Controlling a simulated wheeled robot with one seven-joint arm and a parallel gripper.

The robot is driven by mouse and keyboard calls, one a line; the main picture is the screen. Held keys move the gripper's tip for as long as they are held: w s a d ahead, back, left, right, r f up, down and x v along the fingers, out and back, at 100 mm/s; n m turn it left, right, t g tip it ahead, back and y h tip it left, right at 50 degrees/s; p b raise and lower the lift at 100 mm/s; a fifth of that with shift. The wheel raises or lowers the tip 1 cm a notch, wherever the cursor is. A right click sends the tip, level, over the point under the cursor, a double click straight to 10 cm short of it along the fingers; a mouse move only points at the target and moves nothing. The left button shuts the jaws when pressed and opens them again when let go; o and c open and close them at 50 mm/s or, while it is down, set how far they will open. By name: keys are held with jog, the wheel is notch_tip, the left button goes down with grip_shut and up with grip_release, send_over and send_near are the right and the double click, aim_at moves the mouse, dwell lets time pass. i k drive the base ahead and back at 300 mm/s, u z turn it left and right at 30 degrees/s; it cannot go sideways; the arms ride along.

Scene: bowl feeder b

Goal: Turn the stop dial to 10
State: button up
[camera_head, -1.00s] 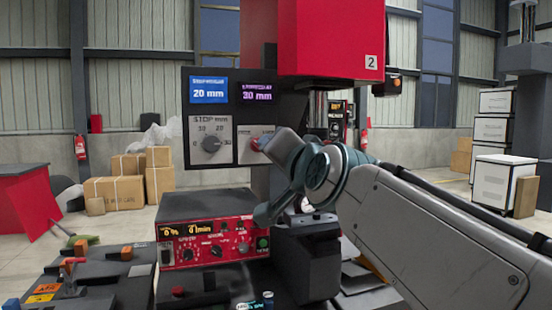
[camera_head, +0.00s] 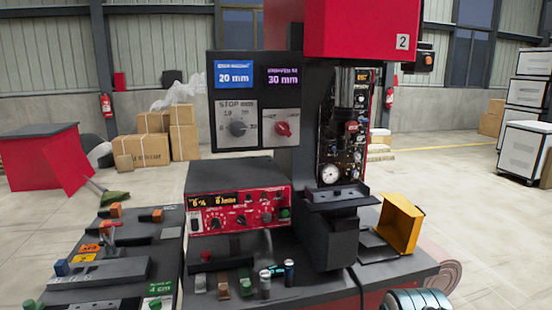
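The stop dial (camera_head: 238,128) is a dark round knob on a light plate marked "STOP mm", on the black panel (camera_head: 262,146) in the upper middle. Its scale numbers are small, and I cannot read its pointer surely. The blue display (camera_head: 234,74) above it reads 20 mm. The purple display (camera_head: 283,76) beside it reads 30 mm. A red selector knob (camera_head: 283,129) sits to the right of the dial. My gripper is out of the picture; only a rounded part of my arm shows at the bottom right, well away from the panel.
A red control box (camera_head: 240,210) with several knobs stands below the panel. A dark press with a gauge (camera_head: 331,174) and a yellow bin (camera_head: 401,223) are to the right. A red machine head (camera_head: 362,30) overhangs above. The space before the dial looks clear.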

aim_at(237, 129)
jog(key=k, duration=0.5)
jog(key=u, duration=1.9)
jog(key=i, duration=1.1)
jog(key=z, duration=1.95)
